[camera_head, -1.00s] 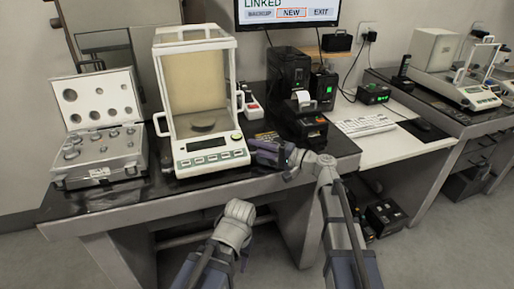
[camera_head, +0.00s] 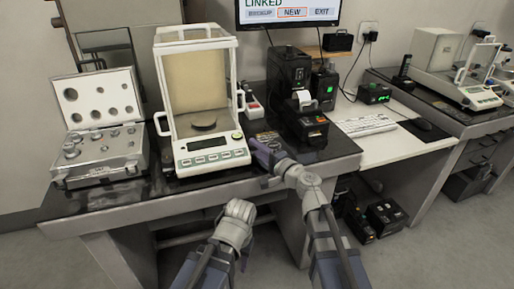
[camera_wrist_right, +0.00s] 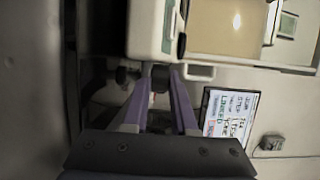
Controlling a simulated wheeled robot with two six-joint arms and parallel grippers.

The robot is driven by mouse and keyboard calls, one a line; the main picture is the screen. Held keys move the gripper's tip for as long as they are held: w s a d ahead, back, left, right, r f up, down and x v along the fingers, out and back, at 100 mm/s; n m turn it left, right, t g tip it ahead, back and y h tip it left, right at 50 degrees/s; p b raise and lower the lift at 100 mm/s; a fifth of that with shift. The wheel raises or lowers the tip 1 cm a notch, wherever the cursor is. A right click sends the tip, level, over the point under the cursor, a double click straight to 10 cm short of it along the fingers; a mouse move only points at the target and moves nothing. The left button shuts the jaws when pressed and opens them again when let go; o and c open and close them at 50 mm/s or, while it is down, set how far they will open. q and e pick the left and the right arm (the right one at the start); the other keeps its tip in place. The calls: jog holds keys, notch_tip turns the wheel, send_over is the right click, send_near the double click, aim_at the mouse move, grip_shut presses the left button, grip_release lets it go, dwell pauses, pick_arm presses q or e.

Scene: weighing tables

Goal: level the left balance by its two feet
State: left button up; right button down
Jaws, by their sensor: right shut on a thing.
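The left balance (camera_head: 210,159) is a white weighing unit with a glass draft shield, a round pan (camera_head: 204,124) and a dark display, standing on the black-topped table. My right gripper (camera_head: 254,144) is at its right front corner. In the right wrist view its purple fingers (camera_wrist_right: 159,82) are closed around a small dark round foot (camera_wrist_right: 160,72) beneath the balance's white body (camera_wrist_right: 150,28). The feet are hidden in the head view. My left arm is folded low in front of the table, and its fingers do not show.
An open case of weights (camera_head: 98,160) stands left of the balance. A black printer (camera_head: 303,125) stands close on the right, with a keyboard (camera_head: 366,125) on the white desk beyond. Another balance (camera_head: 478,97) is at far right. The table's front strip is clear.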

jog(key=m+t+h, duration=0.1)
jog(key=h, duration=0.1)
jog(key=m+t+h, duration=0.1)
jog(key=m+h, duration=0.1)
jog(key=m+t+h, duration=0.1)
jog(key=h, duration=0.1)
jog(key=shift+s+a+m+h, duration=0.2)
jog(key=shift+a+m+h, duration=0.15)
jog(key=shift+m+h, duration=0.05)
jog(key=shift+t+h, duration=0.3)
jog(key=c, duration=0.7)
grip_release()
